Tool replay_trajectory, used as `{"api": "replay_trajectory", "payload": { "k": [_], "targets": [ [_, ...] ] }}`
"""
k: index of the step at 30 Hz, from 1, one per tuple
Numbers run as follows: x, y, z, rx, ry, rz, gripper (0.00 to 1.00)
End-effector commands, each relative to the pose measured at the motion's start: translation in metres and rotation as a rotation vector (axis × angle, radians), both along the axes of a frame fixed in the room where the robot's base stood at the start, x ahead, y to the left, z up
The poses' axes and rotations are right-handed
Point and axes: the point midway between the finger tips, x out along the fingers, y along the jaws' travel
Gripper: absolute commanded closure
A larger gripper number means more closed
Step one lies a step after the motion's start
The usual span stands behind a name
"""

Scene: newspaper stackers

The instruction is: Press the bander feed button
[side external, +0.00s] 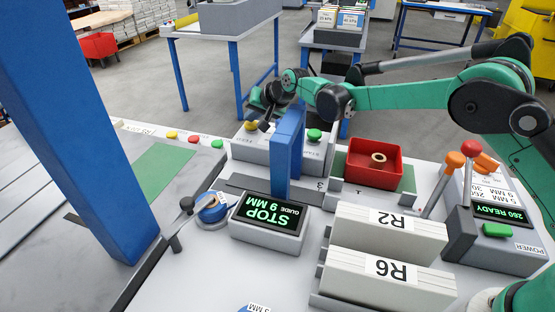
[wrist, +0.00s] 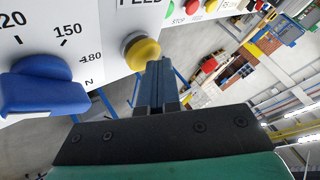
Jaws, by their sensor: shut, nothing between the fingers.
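The yellow feed button (wrist: 140,50) sits on a pale panel under a label reading FEED in the wrist view. In the side view the yellow button (side external: 251,125) is on top of the grey box (side external: 252,150) behind the blue post. My gripper (wrist: 158,66) is shut and empty, its fingertips at the lower right edge of the button in the wrist view. In the side view my gripper (side external: 264,124) is just right of the button and above the box. I cannot tell whether the fingertips touch the button.
A blue knob (wrist: 42,85) with a numbered dial is left of the button. A green button (side external: 314,135) is on the same box. A blue post (side external: 288,150) stands in front. A STOP display (side external: 270,213), a red tray (side external: 373,164) and a lever console (side external: 490,235) are nearby.

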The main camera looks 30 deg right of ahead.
Motion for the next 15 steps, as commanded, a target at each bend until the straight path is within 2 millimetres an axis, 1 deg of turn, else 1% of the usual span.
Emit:
{"api": "replay_trajectory", "payload": {
  "k": [5, 15],
  "targets": [
    [0.0, 0.0, 0.001, 0.0, 0.002, 0.001, 1.0],
    [0.0, 0.0, 0.017, 0.0, 0.001, 0.001, 1.0]
  ]
}}
